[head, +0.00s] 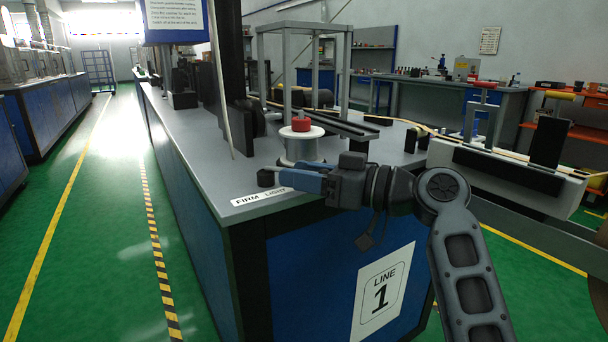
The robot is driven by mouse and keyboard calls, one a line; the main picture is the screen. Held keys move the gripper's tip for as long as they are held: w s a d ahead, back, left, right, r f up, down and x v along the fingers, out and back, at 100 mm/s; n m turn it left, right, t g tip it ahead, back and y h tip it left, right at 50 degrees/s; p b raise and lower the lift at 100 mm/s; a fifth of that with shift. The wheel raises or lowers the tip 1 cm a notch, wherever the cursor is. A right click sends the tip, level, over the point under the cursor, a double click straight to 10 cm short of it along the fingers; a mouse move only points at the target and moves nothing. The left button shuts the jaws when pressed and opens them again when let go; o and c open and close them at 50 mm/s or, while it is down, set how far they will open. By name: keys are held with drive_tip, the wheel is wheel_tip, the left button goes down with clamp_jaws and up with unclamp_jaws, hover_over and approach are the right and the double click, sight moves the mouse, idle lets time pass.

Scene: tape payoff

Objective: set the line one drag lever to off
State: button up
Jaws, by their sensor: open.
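The line one bench (222,204) carries a white "LINE 1" sign (382,290) on its blue end panel. A white label strip (250,197) on the near edge of its top reads "FIRM" and "LIGHT"; its right part is hidden behind my gripper. My gripper (280,179) reaches left over this edge, just above the strip, and is open. A small dark piece shows at its tip; I cannot tell whether it is a fingertip or the drag lever's end. I cannot clearly make out the lever or its setting.
Just behind my gripper stands a pale round drum (301,146) with a red knob (301,124) on top. A grey frame (261,62) and dark uprights stand farther back. A white-topped unit (490,160) is at the right. The green aisle (110,220) at left is clear.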

drive_tip(key=p+v, duration=0.1)
drive_tip(key=v, duration=0.6)
drive_tip(key=shift+s+d, duration=0.15)
drive_tip(key=shift+d, duration=0.2)
drive_tip(key=shift+f, duration=0.15)
